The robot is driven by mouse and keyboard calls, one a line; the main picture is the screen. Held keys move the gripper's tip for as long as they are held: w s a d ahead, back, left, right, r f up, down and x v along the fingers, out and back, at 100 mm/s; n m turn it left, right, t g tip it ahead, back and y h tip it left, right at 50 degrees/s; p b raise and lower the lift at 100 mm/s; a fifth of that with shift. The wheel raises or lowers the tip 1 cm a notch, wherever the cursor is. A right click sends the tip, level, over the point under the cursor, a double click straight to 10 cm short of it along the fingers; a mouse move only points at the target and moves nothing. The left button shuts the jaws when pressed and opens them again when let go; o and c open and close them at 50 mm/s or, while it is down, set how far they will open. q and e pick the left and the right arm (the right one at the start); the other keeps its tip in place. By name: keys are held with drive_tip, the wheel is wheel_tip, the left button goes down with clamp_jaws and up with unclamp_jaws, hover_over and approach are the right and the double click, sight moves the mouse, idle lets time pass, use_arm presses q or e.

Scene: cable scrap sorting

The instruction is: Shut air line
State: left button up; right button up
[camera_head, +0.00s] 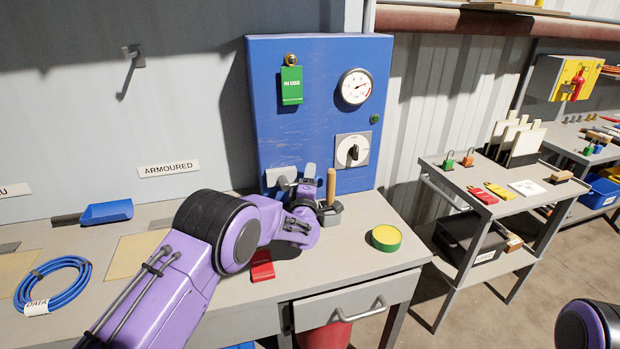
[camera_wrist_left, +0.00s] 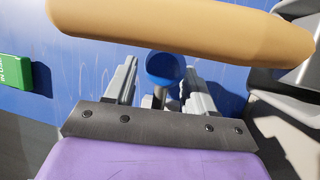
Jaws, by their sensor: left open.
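A blue panel (camera_head: 320,125) stands on the wall behind the bench. It carries a round white gauge (camera_head: 356,87), a black rotary knob on a pale plate (camera_head: 353,151) and a green tag (camera_head: 291,86), which reads "IN USE". My left gripper (camera_head: 297,179) is at the panel's lower left part, open. In the left wrist view, a round blue knob on a metal stem (camera_wrist_left: 163,67) shows between my open fingers (camera_wrist_left: 160,80); I cannot tell if they touch it. In the head view my gripper hides that knob. My right gripper is out of view; only part of that arm shows.
A wooden handle (camera_head: 331,187) stands upright beside my left gripper and crosses close in the wrist view (camera_wrist_left: 180,28). A red object (camera_head: 262,266) and a green-yellow round tin (camera_head: 386,238) lie on the bench. A blue cable coil (camera_head: 52,284) lies left; a cart (camera_head: 470,172) stands right.

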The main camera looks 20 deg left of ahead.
use_arm(q)
drive_tip(key=shift+s+r, duration=0.1)
drive_tip(key=c, duration=0.8)
drive_tip(key=shift+a, duration=0.1)
clamp_jaws()
